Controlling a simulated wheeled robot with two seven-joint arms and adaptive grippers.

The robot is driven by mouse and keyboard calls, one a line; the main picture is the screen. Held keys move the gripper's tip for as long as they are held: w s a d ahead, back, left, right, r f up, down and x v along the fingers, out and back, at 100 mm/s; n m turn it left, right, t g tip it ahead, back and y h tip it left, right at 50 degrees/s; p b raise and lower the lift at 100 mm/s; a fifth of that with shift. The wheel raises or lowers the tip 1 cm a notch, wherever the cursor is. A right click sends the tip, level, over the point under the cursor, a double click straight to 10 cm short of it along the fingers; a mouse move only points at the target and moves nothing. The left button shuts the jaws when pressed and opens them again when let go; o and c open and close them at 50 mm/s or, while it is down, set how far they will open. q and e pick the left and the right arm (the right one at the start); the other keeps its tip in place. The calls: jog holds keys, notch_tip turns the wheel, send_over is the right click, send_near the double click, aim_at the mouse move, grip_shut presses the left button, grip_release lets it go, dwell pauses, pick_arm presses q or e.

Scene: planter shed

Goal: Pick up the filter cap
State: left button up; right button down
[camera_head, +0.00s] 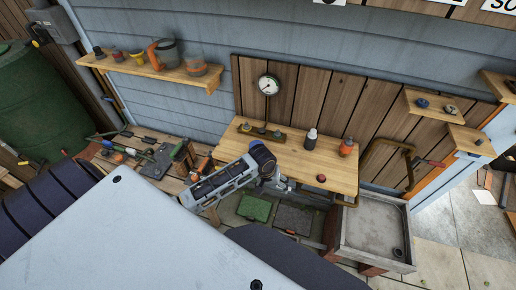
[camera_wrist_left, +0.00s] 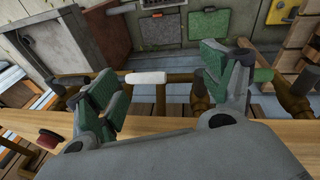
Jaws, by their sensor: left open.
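A small round red cap-like piece with a dark base (camera_head: 321,178) sits near the front edge of the wooden bench. It also shows at the left in the left wrist view (camera_wrist_left: 48,138). I cannot tell for sure whether it is the filter cap. My left gripper (camera_head: 278,186) is at the bench's front edge, left of the red piece and apart from it. In the left wrist view its green-padded fingers (camera_wrist_left: 165,92) are spread, with no object held between them. A white rounded bar (camera_wrist_left: 148,77) shows beyond them. My right gripper is not in view.
The wooden bench (camera_head: 285,165) bears a white bottle (camera_head: 311,139), an orange bottle (camera_head: 346,147) and a stand of small knobs (camera_head: 262,131). A grey sink (camera_head: 372,238) stands at the right. Small shelves (camera_head: 428,112) hold round knobs. The bench's front middle is clear.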

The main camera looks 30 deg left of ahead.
pick_arm(q)
jog(key=w+a+r+n, duration=0.2)
jog(key=a+r+n, duration=0.2)
jog(key=r, duration=0.3)
jog(key=w+a+r+n+g+y, duration=0.1)
jog(key=w+a+r+n, duration=0.2)
jog(key=r, duration=0.4)
jog(key=w+a+r+n+g, duration=0.1)
jog(key=w+a+r+n, duration=0.1)
jog(key=a+r+n, duration=0.3)
notch_tip(320, 180, up, 3)
jog(key=shift+w+f+p, duration=0.1)
jog(key=shift+w+p, duration=0.3)
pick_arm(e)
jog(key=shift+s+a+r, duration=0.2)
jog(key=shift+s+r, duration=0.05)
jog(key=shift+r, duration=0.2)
pick_arm(q)
notch_tip(320, 180, down, 8)
jog(key=shift+f, duration=0.2)
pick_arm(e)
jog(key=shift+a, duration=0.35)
pick_arm(q)
jog(key=shift+f, duration=0.1)
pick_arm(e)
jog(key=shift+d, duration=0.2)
